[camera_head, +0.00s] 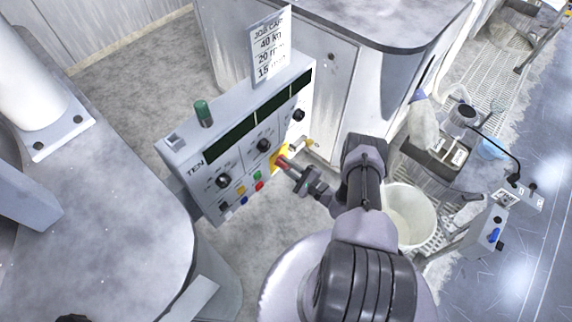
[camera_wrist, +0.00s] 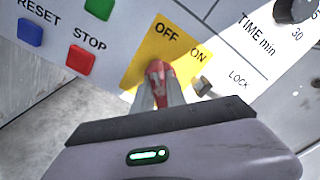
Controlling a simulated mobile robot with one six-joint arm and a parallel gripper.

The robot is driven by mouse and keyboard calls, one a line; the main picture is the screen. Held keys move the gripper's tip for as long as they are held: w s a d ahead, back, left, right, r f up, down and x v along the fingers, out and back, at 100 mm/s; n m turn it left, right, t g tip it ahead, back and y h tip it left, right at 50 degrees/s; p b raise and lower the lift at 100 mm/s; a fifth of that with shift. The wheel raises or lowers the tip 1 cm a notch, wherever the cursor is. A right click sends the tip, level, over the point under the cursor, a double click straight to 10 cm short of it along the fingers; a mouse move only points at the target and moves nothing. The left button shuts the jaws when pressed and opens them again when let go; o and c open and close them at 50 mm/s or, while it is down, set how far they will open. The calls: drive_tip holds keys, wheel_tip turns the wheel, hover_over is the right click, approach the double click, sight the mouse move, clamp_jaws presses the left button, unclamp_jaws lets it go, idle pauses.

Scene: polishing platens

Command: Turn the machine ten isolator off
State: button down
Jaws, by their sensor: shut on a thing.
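The machine ten control box (camera_head: 240,135) is marked TEN and stands in the middle of the head view. Its isolator has a yellow plate (camera_head: 277,153) at the lower right of the panel, lettered OFF and ON in the wrist view (camera_wrist: 146,62). The red isolator handle (camera_wrist: 158,70) sits below the OFF word, with ON to its right. My gripper (camera_head: 290,168) reaches the panel from the right, its two fingers closed on the handle's sides. The fingers hide part of the handle, so its exact angle is hard to tell.
A blue RESET button (camera_wrist: 30,32), a red STOP button (camera_wrist: 80,60) and a green button (camera_wrist: 99,8) lie left of the plate. A small lock part (camera_wrist: 202,86) is close on the right. A white bucket (camera_head: 408,215) stands right of my arm.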

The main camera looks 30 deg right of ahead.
drive_tip(key=c, duration=1.4)
unclamp_jaws()
drive_tip(key=shift+o, duration=0.2)
drive_tip(key=p+v, duration=0.3)
drive_tip(key=v, duration=1.4)
drive_tip(key=shift+s, duration=0.25)
drive_tip(key=shift+d, duration=0.1)
